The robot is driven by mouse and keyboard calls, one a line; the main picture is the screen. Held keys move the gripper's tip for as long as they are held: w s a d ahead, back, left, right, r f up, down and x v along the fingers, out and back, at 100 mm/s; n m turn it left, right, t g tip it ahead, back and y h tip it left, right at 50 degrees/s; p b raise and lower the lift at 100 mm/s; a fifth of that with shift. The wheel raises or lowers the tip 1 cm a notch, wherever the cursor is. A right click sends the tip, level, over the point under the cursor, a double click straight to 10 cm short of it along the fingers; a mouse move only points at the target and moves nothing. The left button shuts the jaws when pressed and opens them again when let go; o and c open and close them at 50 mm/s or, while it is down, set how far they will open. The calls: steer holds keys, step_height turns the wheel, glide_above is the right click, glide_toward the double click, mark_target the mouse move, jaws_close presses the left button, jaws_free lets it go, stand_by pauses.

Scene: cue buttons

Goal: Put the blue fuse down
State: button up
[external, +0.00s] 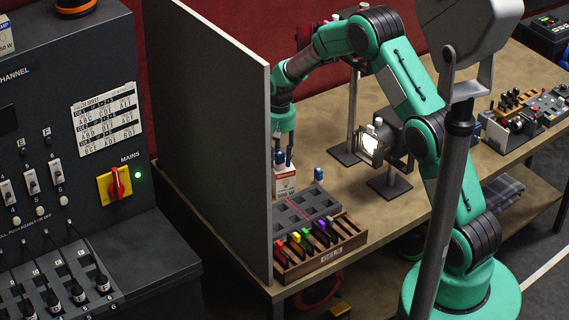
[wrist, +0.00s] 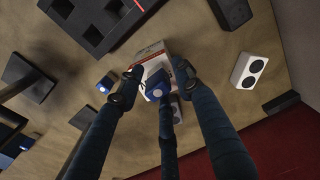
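A blue fuse (wrist: 154,84) shows between my three fingertips in the wrist view, in front of a white box with red marks. In the external view a blue piece (external: 280,157) is at the fingertips of my gripper (external: 284,160), just above the white box (external: 284,181). My gripper points down at it. I cannot tell whether the fingers touch the fuse or whether it rests on the box. A second blue piece (external: 318,173) stands on the bench to the right; a blue piece also shows left of the fingers in the wrist view (wrist: 105,84).
A grey slotted tray (external: 316,202) and a wooden rack (external: 345,245) with coloured pieces are in front of the box. A tall grey panel (external: 225,110) stands close on the left. A lamp on a stand (external: 371,143) is to the right. Some bench between is clear.

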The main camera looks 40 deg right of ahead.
mark_target(279, 153)
step_height(279, 153, up, 10)
steer(key=shift+r, duration=0.15)
steer(key=shift+d+r, duration=0.1)
steer(key=shift+r, duration=0.8)
steer(key=shift+r, duration=0.1)
steer(key=s+d+r+t, duration=0.1)
steer(key=s+r+t, duration=0.2)
steer(key=s+r, duration=1.85)
steer(key=s+d+r+t, duration=0.1)
steer(key=s+r+t, duration=0.1)
steer(key=s, duration=2.4)
steer(key=shift+s+r+m+t, duration=0.25)
steer(key=shift+r+m+t, duration=0.05)
steer(key=shift+r, duration=0.1)
